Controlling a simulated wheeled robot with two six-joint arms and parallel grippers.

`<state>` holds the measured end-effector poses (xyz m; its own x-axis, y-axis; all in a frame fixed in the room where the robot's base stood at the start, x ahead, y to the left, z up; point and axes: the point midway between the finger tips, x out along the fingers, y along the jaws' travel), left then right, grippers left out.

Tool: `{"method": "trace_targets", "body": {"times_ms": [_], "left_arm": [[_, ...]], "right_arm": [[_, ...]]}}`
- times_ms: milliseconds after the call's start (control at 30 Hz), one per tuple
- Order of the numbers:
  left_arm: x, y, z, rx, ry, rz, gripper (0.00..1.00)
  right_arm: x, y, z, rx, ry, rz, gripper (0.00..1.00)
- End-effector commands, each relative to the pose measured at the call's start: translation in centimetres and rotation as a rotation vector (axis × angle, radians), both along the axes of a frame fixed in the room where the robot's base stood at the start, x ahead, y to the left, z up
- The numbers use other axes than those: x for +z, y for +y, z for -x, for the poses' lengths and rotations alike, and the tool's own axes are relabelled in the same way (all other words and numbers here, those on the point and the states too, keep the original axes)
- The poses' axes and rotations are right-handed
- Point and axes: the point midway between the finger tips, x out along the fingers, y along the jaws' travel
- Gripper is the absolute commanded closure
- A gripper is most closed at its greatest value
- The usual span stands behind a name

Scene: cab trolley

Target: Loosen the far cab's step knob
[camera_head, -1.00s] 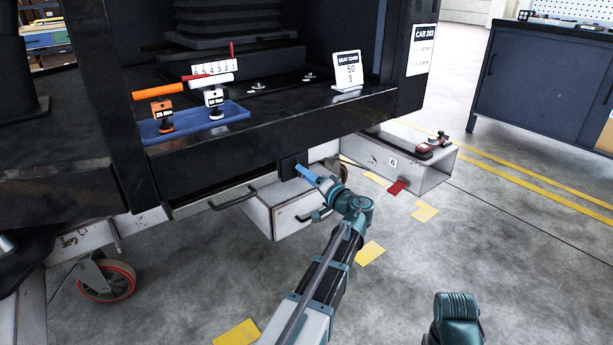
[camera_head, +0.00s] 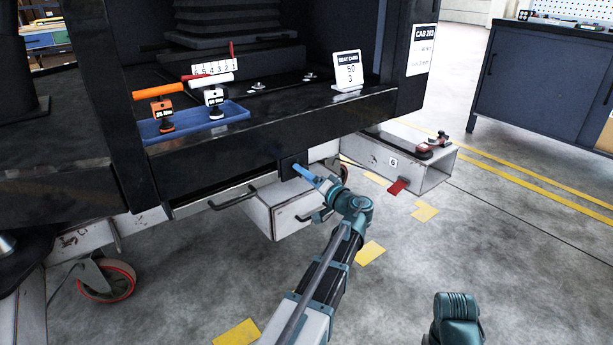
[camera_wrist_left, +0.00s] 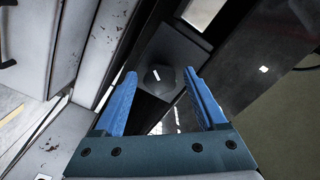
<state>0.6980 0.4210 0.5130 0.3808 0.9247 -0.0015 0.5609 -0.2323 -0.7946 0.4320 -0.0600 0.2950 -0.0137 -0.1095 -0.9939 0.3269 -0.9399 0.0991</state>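The far cab (camera_head: 270,134) is a large black body with a sign reading CAB 203. A black knob (camera_wrist_left: 159,80) sits on a dark square plate (camera_wrist_left: 172,52) in the left wrist view. In the head view, a small dark block (camera_head: 290,166) shows under the cab's front beam; the knob itself cannot be made out there. My left gripper (camera_head: 303,171) is at this block. In the left wrist view its blue fingers (camera_wrist_left: 159,74) are open, one on each side of the knob, with gaps showing. Whether the tips reach past the knob is unclear. My right gripper is out of view.
A pale box (camera_head: 290,215) with dark handles is below the beam. A blue tray (camera_head: 190,124) with two tagged tools rests on the cab deck. The floor at front right is open.

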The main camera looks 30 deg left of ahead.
Motion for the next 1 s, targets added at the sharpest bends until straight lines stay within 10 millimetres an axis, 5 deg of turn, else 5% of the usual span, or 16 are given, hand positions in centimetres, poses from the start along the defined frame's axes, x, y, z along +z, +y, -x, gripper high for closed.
{"method": "trace_targets", "body": {"times_ms": [433, 1000], "left_arm": [[0.0, -1.2, 0.5, -0.003, 0.001, -0.001, 0.21], [0.0, -11.3, 4.6, -0.003, 0.001, -0.001, 0.21]], "right_arm": [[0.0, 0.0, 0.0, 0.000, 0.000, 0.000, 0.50], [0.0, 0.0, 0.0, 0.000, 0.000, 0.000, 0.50]]}}
